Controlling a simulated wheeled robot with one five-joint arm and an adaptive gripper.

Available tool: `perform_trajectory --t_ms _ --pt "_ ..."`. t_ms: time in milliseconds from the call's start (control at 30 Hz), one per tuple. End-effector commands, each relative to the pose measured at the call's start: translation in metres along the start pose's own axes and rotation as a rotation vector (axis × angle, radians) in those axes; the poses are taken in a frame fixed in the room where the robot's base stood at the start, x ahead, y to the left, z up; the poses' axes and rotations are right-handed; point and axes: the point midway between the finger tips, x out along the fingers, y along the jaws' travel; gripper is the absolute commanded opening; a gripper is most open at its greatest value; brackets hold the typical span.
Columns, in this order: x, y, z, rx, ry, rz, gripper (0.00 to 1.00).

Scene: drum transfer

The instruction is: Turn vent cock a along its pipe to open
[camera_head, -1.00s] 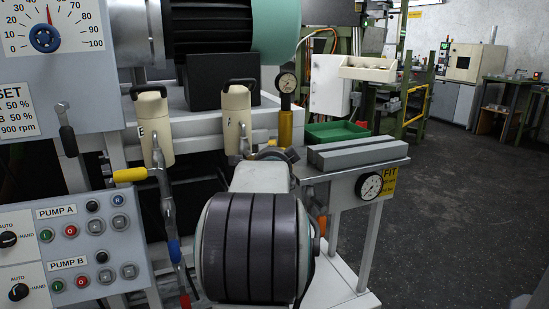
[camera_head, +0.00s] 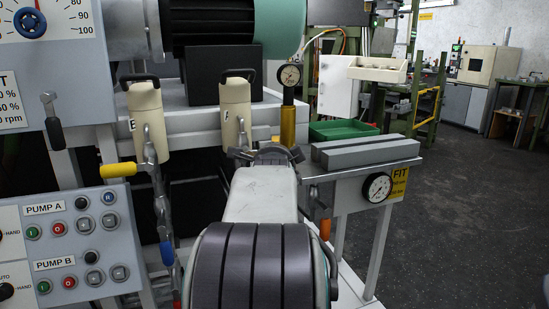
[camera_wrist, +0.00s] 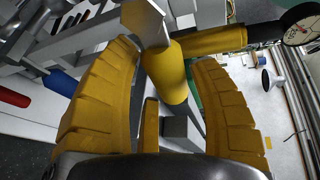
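My gripper (camera_head: 266,150) reaches forward at the foot of the pot marked A (camera_head: 234,112). In the wrist view my gripper (camera_wrist: 168,85) has its two yellow fingers spread wide. I see gaps between the handle and both fingers. In the head view only a small yellow bit (camera_head: 275,139) shows by the gripper, and the arm hides the pipe below. Another yellow lever (camera_head: 118,170) sticks out left from the pipe under pot B.
A yellow post with a gauge (camera_head: 289,75) stands just behind the gripper. A bench with grey blocks (camera_head: 365,152) and a gauge (camera_head: 377,188) is close on the right. The pump panel (camera_head: 75,240) is at left. Open floor (camera_head: 460,200) lies right.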

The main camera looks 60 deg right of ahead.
Motion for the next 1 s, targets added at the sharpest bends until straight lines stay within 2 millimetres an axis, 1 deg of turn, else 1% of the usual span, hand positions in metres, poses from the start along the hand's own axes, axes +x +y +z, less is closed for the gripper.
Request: perform_trajectory --t_ms 33,133,367,533,667,1000 --pt "0.000 -0.001 0.000 0.000 -0.001 -0.001 0.60" --pt "0.000 -0.001 0.001 0.000 -0.001 -0.002 0.68" --pt "-0.001 -0.001 0.001 -0.001 -0.002 -0.004 0.68" --pt "-0.009 -0.002 0.001 -0.001 -0.002 -0.005 0.68" --pt "-0.024 -0.002 0.001 -0.001 -0.002 -0.005 0.68" --pt "-0.079 -0.002 0.000 0.000 -0.001 -0.006 0.68"
